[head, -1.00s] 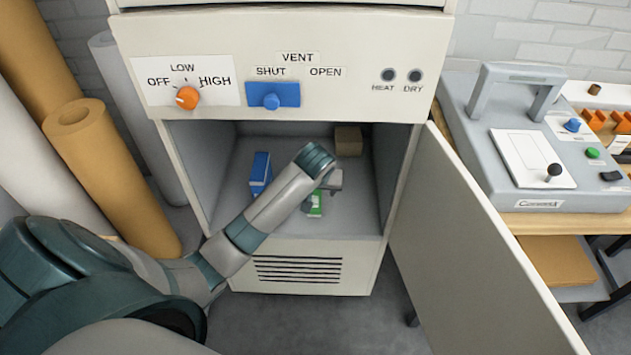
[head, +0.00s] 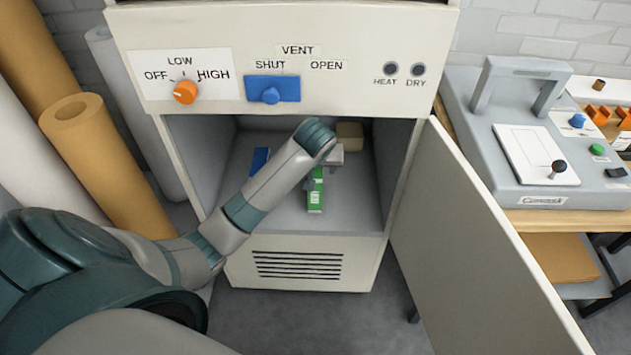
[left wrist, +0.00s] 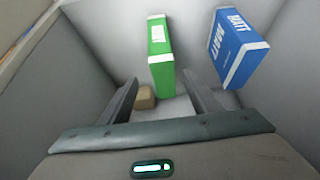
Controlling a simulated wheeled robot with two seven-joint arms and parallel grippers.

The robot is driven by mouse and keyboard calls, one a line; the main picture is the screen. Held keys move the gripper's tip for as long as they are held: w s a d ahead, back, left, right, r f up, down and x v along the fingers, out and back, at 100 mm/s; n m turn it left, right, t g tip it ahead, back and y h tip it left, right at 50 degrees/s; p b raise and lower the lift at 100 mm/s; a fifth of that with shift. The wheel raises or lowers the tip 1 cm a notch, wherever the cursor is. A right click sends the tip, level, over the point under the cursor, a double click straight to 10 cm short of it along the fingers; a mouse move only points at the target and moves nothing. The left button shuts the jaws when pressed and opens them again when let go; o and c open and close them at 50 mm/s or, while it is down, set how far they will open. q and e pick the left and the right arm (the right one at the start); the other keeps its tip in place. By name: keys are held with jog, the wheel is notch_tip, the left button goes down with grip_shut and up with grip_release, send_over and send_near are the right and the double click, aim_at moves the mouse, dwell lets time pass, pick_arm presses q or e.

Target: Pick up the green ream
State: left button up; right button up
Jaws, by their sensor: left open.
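The green ream (head: 316,198) stands in the open cabinet compartment, partly covered by my left gripper in the head view. It also shows in the left wrist view (left wrist: 160,55), upright with white ends, just beyond the gap between the fingers. My left gripper (left wrist: 160,95) is open, with one finger on each side of that gap and nothing held. In the head view my left gripper (head: 312,180) is inside the compartment at the green ream's far end; whether it touches is unclear. My right gripper is out of view.
A blue ream (left wrist: 240,47) stands beside the green one, mostly behind my arm in the head view (head: 260,158). A tan block (head: 349,136) sits at the compartment's back. The cabinet door (head: 470,240) stands open at right. Compartment walls are close around my gripper.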

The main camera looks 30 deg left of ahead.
aim_at(317, 172)
pick_arm(q)
jog(key=x, duration=0.9)
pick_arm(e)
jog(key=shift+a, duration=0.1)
pick_arm(q)
jog(key=shift+w+a+f, duration=0.1)
jog(key=shift+f, duration=0.1)
jog(key=shift+a+f, duration=0.1)
jog(key=shift+f, duration=0.15)
jog(key=x, duration=0.4)
jog(key=shift+w+a+f+p, duration=0.1)
jog(key=shift+p, duration=0.2)
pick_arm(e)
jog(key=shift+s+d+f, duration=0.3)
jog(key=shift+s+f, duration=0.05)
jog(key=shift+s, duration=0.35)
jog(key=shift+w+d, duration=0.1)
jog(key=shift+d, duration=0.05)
